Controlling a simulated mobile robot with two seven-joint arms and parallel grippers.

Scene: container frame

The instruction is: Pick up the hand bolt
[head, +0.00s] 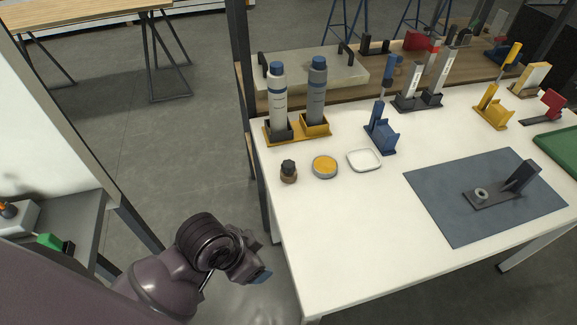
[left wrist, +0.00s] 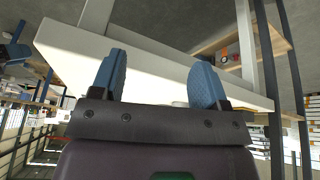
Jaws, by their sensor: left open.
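A small dark knob on a brownish round base, which looks like the hand bolt (head: 288,171), stands upright near the left edge of the white table (head: 345,255). My left gripper (head: 262,277) is beside the table's left edge, nearer to me than the bolt and apart from it. In the left wrist view the gripper (left wrist: 159,82) has its two blue fingertips wide apart with nothing between them. The table edge shows behind the fingers there, and I cannot make out the bolt. My right gripper is not in view.
A round yellow-topped tin (head: 324,167) and a white dish (head: 364,160) stand right of the bolt. Two bottles in a yellow holder (head: 268,135) stand behind it. A dark upright post (head: 243,60) rises by the table's left corner. The table's front left is clear.

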